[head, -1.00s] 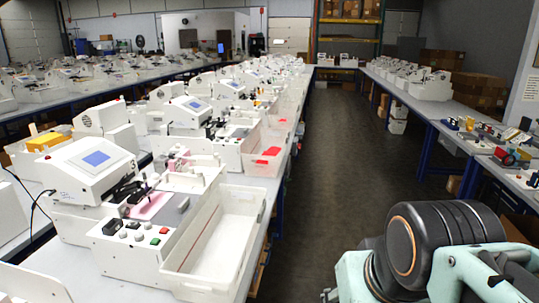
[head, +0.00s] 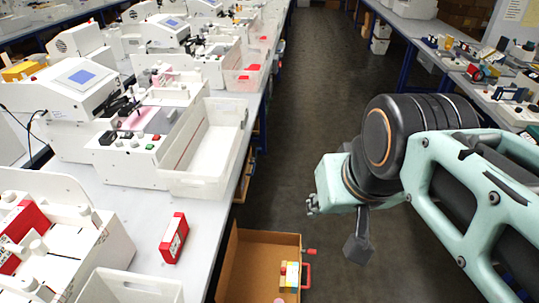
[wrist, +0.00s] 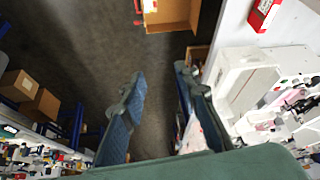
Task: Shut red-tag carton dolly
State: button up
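An open-topped brown carton (head: 262,238) shows low at the bottom of the head view, beside the table's edge and below its top. A red handle-like piece (head: 307,272) sticks out at its right side, and a small yellow and white item is next to it. The carton's lower part is cut off, so I cannot see a dolly under it. The carton (wrist: 178,14) also shows at the top of the wrist view, with red at its left. My gripper (wrist: 158,76) is open and empty, its two fingers wide apart, well away from the carton.
The long white table (head: 140,215) at left holds white machines, a clear bin (head: 215,150) and a red box (head: 173,238) near its edge. The dark aisle floor (head: 300,120) is clear. Another table (head: 440,45) stands at right.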

aim_at(250, 272)
jog(key=k, duration=1.1)
